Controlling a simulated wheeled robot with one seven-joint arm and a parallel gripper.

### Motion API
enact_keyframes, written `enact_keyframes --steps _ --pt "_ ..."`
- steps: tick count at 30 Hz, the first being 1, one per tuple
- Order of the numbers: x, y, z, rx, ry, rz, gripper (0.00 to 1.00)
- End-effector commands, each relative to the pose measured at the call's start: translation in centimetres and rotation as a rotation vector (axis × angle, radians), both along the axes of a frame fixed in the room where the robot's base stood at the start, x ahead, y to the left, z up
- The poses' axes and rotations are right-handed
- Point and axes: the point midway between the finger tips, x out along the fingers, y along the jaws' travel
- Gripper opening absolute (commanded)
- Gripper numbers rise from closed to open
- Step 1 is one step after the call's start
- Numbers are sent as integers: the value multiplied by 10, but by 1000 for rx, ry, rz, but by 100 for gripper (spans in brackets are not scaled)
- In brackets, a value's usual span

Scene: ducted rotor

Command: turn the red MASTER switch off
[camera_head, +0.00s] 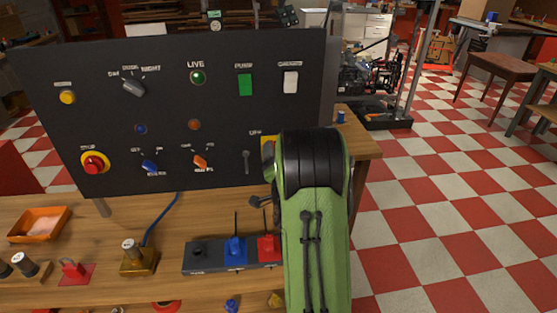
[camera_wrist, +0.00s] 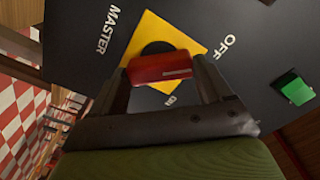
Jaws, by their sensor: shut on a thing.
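The MASTER switch has a red handle (camera_wrist: 150,69) in front of a round black hub on a yellow plate (camera_wrist: 190,44). My gripper (camera_wrist: 161,72) is shut on the red handle, with one dark finger at each end of it. A white mark on the handle lies toward the right in the wrist view. The OFF label is right of the plate and the ON label below it. Only a yellow edge of the plate (camera_head: 267,150) shows there.
The dark panel (camera_head: 120,185) carries a green PUMP switch (camera_head: 245,85), a white switch (camera_head: 290,82), a red stop button (camera_head: 94,162), knobs and lamps. A small lever (camera_head: 246,162) is left of my arm. The wooden bench (camera_head: 205,215) below holds a block with blue and red parts.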

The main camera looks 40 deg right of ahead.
Motion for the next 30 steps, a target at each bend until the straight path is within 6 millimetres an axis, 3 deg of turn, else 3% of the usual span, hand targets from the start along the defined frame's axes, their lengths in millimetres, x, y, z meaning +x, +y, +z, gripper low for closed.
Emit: enact_keyframes --steps 21,22,25,30 --pt "-1 0 -3 -55 51 0 48" --pt "-1 0 -3 -55 51 0 83" --pt "-1 0 -3 -55 48 0 99" --pt "0 0 -2 -55 44 0 100"
